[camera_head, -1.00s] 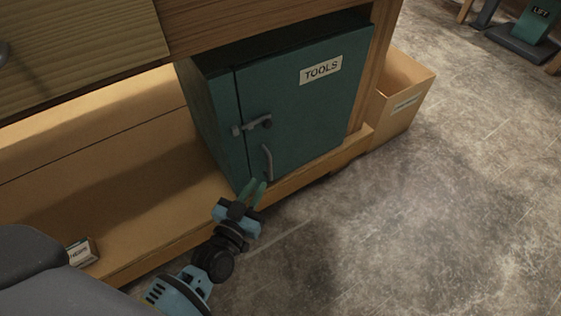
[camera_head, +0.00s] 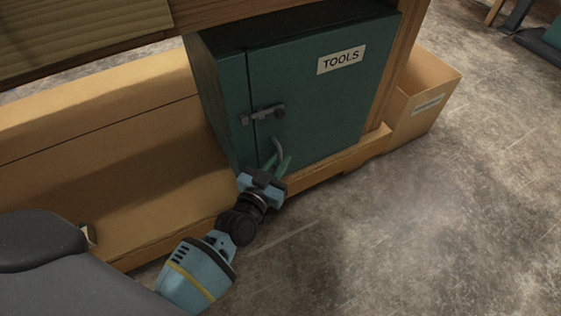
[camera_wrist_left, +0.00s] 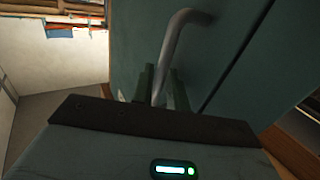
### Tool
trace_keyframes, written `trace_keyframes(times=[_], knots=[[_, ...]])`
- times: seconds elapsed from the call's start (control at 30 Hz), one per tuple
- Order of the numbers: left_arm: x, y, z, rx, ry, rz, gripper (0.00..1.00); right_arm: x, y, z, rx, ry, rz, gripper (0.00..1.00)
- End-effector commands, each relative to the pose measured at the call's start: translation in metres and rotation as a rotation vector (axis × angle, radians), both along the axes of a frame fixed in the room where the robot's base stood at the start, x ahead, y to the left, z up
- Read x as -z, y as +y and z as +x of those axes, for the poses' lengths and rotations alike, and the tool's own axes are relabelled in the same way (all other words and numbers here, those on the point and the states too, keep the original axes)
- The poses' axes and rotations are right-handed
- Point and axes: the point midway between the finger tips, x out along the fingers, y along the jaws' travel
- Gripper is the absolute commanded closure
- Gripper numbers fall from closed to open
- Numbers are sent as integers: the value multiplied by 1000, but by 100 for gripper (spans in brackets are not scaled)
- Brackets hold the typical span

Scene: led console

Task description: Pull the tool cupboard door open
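The green tool cupboard (camera_head: 215,90) stands under the bench, and its door (camera_head: 320,110) with a TOOLS label is closed. A grey curved handle (camera_head: 279,147) is low on the door's left side. My left gripper (camera_head: 277,163) is at the handle, with its green fingers apart. In the left wrist view the handle (camera_wrist_left: 175,45) runs down between the fingers (camera_wrist_left: 161,88); contact with them is not clear. A grey latch (camera_head: 263,114) sits above the handle, across the door's left edge. My right gripper is out of view.
A wooden ledge (camera_head: 330,166) runs below the cupboard front. An open cardboard box (camera_head: 425,105) stands right of the cupboard. The concrete floor (camera_head: 430,230) in front and to the right is clear.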

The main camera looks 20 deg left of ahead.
Motion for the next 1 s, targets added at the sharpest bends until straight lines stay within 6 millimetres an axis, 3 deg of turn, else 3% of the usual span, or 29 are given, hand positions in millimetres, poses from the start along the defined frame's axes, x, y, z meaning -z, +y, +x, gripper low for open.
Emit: trace_keyframes(times=[0.33,0.47,1.0], knots=[[-1,-1,5,1,0,0,85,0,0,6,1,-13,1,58],[-1,-1,5,0,0,0,100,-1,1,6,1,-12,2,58],[-1,-3,4,-7,-1,-2,100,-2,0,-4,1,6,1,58]])
